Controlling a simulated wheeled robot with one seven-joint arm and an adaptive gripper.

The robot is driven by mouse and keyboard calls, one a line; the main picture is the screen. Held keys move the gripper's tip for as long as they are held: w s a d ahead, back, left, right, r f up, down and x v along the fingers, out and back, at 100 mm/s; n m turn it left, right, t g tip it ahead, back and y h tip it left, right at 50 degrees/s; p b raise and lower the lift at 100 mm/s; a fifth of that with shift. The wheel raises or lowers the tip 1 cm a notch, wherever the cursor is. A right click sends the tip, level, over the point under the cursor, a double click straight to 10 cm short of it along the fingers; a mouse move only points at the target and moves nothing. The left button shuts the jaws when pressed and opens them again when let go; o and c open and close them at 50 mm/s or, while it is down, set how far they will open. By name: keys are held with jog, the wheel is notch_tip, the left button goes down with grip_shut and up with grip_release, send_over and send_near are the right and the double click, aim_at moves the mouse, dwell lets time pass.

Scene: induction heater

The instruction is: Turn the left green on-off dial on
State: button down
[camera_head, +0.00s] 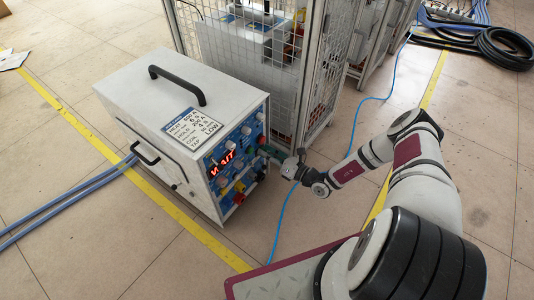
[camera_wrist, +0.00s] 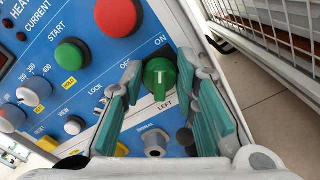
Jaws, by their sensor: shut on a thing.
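The left green on-off dial (camera_wrist: 160,78) is on the blue front panel of the heater. The labels OFF and ON stand above it and LEFT below it. Its white mark looks about upright in the wrist view, and I cannot tell for sure which label it points to. My gripper (camera_wrist: 157,84) has its teal fingers on either side of the dial and is shut on it. In the head view my gripper (camera_head: 275,154) is against the right part of the panel and hides the dial. The heater (camera_head: 150,95) is a white box with a black top handle.
A red button (camera_wrist: 118,16) and a smaller green button (camera_wrist: 73,54) are left of the dial. A silver connector (camera_wrist: 153,142) sits below it. A wire-mesh cage (camera_head: 245,55) stands close behind the heater. A blue cable (camera_head: 283,210) runs across the floor beneath my arm.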

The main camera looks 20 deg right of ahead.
jog(key=shift+d+f+m, duration=0.1)
jog(key=shift+m, duration=0.9)
jog(key=c, duration=1.6)
grip_release()
jog(key=shift+s, duration=0.1)
jog(key=v, duration=1.2)
